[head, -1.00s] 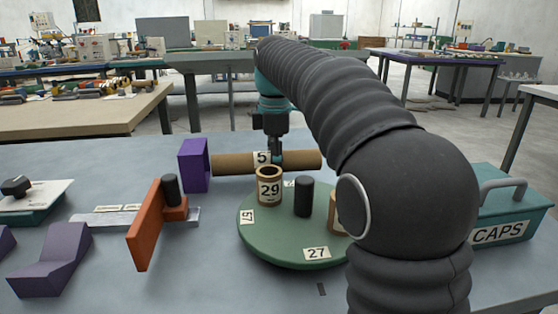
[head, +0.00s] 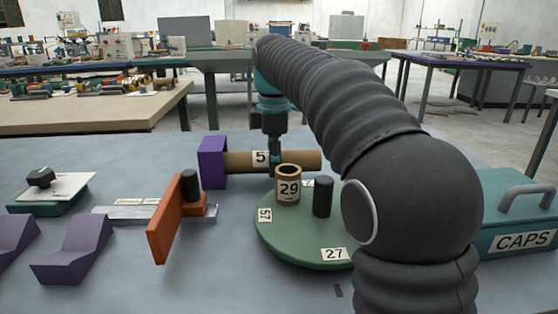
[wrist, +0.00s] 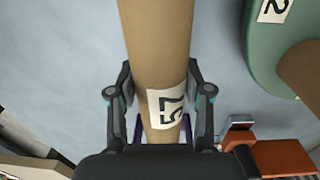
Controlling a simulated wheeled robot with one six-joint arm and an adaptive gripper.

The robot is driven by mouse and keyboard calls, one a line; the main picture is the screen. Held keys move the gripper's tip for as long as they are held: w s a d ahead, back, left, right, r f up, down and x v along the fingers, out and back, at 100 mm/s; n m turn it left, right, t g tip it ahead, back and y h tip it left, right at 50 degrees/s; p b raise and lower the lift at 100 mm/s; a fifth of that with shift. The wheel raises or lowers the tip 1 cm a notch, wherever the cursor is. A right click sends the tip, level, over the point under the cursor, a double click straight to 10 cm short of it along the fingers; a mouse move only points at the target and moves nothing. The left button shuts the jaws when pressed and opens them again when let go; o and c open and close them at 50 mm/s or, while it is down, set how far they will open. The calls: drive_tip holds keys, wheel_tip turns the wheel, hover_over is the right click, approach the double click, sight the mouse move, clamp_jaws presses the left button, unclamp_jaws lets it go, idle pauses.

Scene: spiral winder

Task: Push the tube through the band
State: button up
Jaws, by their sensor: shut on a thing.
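A long brown cardboard tube (head: 300,160) with a white label lies level at the back of the bench. My gripper (head: 275,160) is shut on it near its middle, fingers on both sides in the wrist view (wrist: 159,85). The tube's left end meets or enters an upright purple piece (head: 211,163), which may be the band. Whether the end is inside or only touching cannot be told. In the wrist view, slivers of purple (wrist: 137,130) show on both sides of the tube, partly hidden by my gripper.
A green round turntable (head: 285,240) bears a short tube marked 29 (head: 288,188) and a black peg (head: 322,197) in front. An orange plate (head: 168,222) stands front left, near purple V-shaped blocks (head: 75,250). A teal CAPS box (head: 515,215) is at right.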

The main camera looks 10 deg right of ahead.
sight(255, 164)
drive_tip(key=shift+w+a, duration=0.1)
drive_tip(key=shift+a, duration=2.05)
drive_tip(key=shift+f, duration=0.4)
drive_tip(key=shift+f, duration=0.1)
drive_tip(key=o, duration=1.3)
drive_tip(key=shift+c, duration=0.2)
